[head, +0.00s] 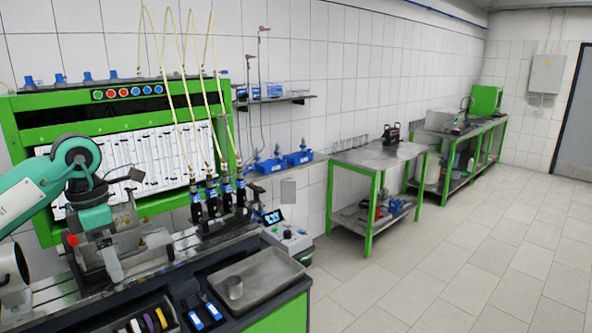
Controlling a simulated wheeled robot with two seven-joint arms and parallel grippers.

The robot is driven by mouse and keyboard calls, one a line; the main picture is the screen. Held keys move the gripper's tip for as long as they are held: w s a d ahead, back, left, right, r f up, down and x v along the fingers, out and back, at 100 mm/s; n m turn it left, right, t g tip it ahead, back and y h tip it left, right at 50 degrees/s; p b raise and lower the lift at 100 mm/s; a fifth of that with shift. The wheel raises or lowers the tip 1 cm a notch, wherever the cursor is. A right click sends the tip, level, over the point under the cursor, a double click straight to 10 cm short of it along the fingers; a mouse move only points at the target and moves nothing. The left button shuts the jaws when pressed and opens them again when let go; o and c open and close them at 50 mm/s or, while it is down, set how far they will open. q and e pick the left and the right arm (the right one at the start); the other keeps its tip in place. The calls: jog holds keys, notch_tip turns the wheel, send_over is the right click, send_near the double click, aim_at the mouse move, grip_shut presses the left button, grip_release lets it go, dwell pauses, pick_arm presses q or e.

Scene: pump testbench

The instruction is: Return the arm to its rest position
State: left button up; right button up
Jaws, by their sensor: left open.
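My left arm comes in from the left of the head view, teal and grey, bent at a dark round joint. My left gripper (112,262) hangs at its end, over the left part of the pump testbench (45,292). It is open, and I see nothing held in it. Its fingertips are partly lost against the metal clamp parts behind them, so I cannot tell whether they touch anything. My right gripper is not in view.
Several black injectors (226,196) with hoses stand right of the gripper. The green-framed panel (158,207) rises behind. Open tiled floor (440,255) and a steel table (366,158) are to the right.

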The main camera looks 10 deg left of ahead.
pick_arm(q)
jog(key=w+d+f+n+t+h, duration=0.3)
jog(key=w+d+f+n+h, duration=0.4)
jog(key=w+d+f+h, duration=0.95)
notch_tip(320, 180, down, 28)
jog(key=w+a+f+n+t+y, duration=0.15)
jog(key=n+t+y, duration=0.55)
jog(key=n+t, duration=0.7)
jog(key=s+a+f+n+g+y, duration=0.2)
jog(key=s+f+n+g+y, duration=0.35)
jog(key=s+f, duration=0.7)
jog(key=s+a+f+n+g+y, duration=0.25)
jog(key=s+f+n, duration=0.65)
jog(key=f, duration=0.7)
jog(key=s+d+f+n+g, duration=0.2)
jog(key=s+f, duration=0.2)
jog(key=s, duration=0.8)
jog(key=s+d+f+n+g+y, duration=0.1)
jog(key=s+f, duration=0.4)
jog(key=s, duration=0.8)
jog(key=s+d+f+n+g+y, duration=0.1)
jog(key=s+d+f+n+g, duration=0.2)
jog(key=s, duration=1)
notch_tip(320, 180, down, 2)
jog(key=shift+d+g, duration=0.25)
jog(key=shift+g, duration=0.75)
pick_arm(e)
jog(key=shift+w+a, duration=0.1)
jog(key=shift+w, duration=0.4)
